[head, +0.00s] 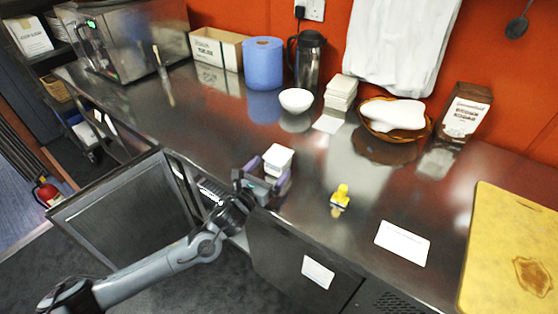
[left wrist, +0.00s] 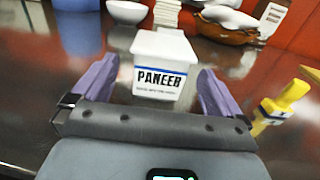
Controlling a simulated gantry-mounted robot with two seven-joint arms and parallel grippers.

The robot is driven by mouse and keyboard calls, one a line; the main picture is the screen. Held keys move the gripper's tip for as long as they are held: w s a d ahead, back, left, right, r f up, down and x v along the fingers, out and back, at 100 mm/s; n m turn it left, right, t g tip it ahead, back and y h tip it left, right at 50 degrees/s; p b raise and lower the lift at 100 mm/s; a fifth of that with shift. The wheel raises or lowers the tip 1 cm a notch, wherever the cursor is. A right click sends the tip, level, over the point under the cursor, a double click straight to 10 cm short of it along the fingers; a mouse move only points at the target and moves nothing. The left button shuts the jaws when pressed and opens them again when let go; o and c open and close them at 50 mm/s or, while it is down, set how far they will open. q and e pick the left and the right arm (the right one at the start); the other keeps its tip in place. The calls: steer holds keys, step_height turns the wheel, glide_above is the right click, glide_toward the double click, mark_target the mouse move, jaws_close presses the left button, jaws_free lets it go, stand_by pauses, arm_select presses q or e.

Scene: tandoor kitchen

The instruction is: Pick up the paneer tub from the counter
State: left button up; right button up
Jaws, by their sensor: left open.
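The paneer tub (head: 278,159) is a small white tub on the steel counter (head: 225,120). In the left wrist view the tub (left wrist: 160,68) stands upright, with a "PANEER" label and a blue stripe facing me. My left gripper (head: 266,184) is open at the tub. In the left wrist view its two purple fingers (left wrist: 158,88) reach forward on either side of the tub, with a visible gap on each side. The tub's far side and base are partly hidden. My right gripper is in neither view.
A white card (head: 402,243) and a yellow board (head: 510,250) lie farther right. A white bowl (head: 296,100), blue roll (head: 263,63) and flask (head: 307,62) stand behind.

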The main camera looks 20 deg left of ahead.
mark_target(273, 166)
arm_select(q)
steer(key=shift+w+d+p, duration=0.15)
steer(key=shift+w+p, duration=0.2)
steer(key=shift+w, duration=0.35)
steer(key=w, duration=0.1)
steer(key=w+p, duration=0.1)
steer(key=w, duration=0.1)
steer(key=shift+d, duration=0.35)
steer(key=shift+w+d+f, duration=0.1)
steer(key=shift+w, duration=0.45)
steer(key=c, duration=1.2)
